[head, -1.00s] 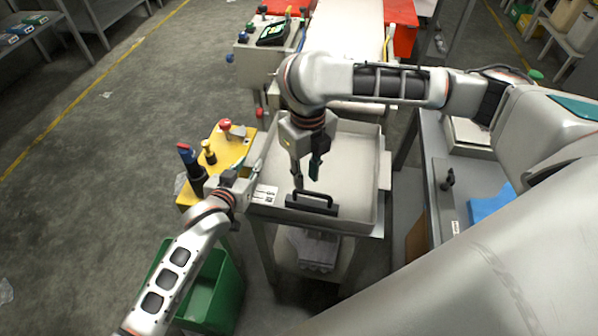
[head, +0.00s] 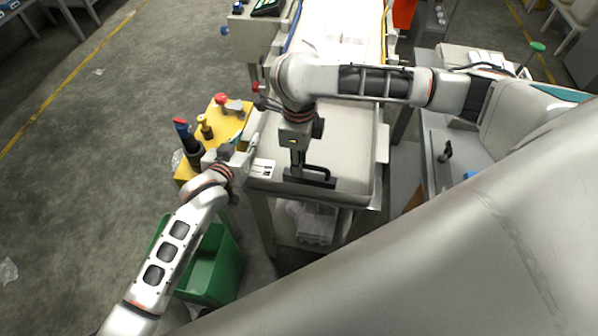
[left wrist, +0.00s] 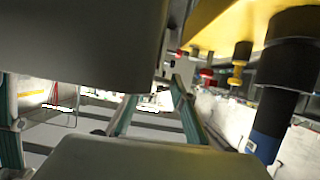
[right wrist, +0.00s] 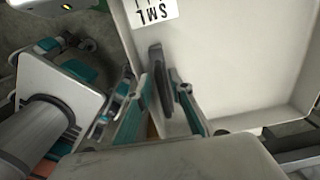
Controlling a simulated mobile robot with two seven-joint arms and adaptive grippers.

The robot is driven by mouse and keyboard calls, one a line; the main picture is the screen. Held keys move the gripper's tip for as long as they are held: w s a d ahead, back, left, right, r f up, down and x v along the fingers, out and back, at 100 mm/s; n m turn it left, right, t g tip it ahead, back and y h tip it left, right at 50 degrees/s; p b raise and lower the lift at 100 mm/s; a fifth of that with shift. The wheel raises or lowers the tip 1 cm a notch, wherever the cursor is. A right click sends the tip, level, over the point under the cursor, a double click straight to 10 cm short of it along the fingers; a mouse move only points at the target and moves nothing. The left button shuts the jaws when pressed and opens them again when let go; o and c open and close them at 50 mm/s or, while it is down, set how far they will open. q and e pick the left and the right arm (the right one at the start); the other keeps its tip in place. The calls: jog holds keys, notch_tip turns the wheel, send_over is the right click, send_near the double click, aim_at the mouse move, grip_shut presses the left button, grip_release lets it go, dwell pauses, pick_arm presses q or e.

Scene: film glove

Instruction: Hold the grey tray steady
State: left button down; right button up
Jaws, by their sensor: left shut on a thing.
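The grey tray (head: 345,150) is a shallow pan on a stand, with a white label and a black handle (head: 310,178) near its front edge. My left gripper (head: 243,150) is at the tray's left edge, shut on it; the contact is hard to see in the head view. In the left wrist view its fingers (left wrist: 153,92) are beside a large grey surface. My right gripper (head: 297,172) is down at the black handle. In the right wrist view its fingers (right wrist: 158,76) stand apart on either side of the handle (right wrist: 162,85), with a slight gap showing.
A yellow stand (head: 222,125) with red, yellow and black knobs is left of the tray. A green bin (head: 212,265) stands on the floor below my left arm. A conveyor (head: 340,35) lies behind the tray and a grey bench (head: 440,185) to its right.

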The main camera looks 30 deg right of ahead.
aim_at(310, 175)
jog(key=shift+f, duration=3.1)
grip_shut()
